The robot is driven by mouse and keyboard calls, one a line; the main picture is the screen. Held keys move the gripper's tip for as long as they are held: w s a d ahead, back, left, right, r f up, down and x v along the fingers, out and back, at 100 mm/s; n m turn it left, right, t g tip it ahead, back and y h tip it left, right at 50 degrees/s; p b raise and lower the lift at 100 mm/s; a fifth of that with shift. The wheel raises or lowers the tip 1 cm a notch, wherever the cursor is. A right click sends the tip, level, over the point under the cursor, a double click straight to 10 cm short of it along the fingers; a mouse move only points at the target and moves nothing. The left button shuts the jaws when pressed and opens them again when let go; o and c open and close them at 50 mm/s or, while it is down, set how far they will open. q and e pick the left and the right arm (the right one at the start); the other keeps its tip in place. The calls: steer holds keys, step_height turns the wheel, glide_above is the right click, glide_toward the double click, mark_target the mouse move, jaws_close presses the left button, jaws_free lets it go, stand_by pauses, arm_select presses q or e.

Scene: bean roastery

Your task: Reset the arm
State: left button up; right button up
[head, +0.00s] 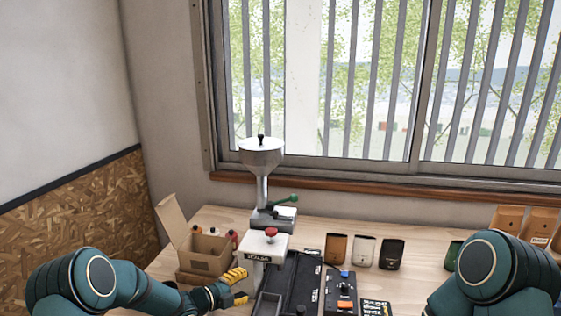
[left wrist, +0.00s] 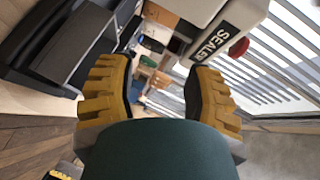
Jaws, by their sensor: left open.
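My left gripper (head: 239,286) is open with nothing between its yellow fingers, just left of the sealer (head: 266,247) in the head view. In the left wrist view the two fingers (left wrist: 160,85) stand apart, with the white sealer body (left wrist: 213,22) and its red knob beyond them. My left arm (head: 150,291) reaches in bent from the lower left. My right arm (head: 490,275) shows only in part at the lower right, and its gripper is out of the head view.
An open cardboard box (head: 206,255) with small bottles stands behind my left gripper. A hopper (head: 262,157) rises behind the sealer. Right of it are a black control box (head: 341,289) and several pouches (head: 364,250). Brown bags (head: 541,222) stand far right. A barred window closes the back.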

arm_select(q)
steer(key=s+f+n+y, duration=0.1)
steer(key=s+f+n, duration=0.1)
steer(key=n, duration=0.1)
steer(key=s+f+n+y, duration=0.1)
steer(key=s+f+n, duration=0.1)
steer(key=f+n, duration=0.1)
steer(key=s+a+f+n+g+y, duration=0.1)
steer(key=s+f+n, duration=0.1)
steer(key=f+n, duration=0.1)
steer(key=shift+s+f, duration=0.25)
steer(key=s+f+n+g+y, duration=0.1)
steer(key=s+f+n+g, duration=0.2)
steer(key=s+n, duration=0.55)
steer(key=s+f+n+g+y, duration=0.2)
steer(key=s+f+n+g, duration=0.15)
steer(key=s, duration=1.05)
steer(key=s+f+n+g+y, duration=0.1)
steer(key=s+f+n+g, duration=0.2)
steer(key=s+n, duration=0.6)
steer(key=w+f+m+b, duration=0.1)
steer(key=b, duration=0.1)
steer(key=w+d+m+t+b, duration=0.1)
steer(key=w+b, duration=0.1)
steer(key=b, duration=0.1)
steer(key=w+d+f+m+t+b, duration=0.1)
steer(key=b, duration=0.1)
steer(key=shift+w+d+f+m, duration=0.15)
steer(key=shift+f+m, duration=0.15)
steer(key=shift+m, duration=0.1)
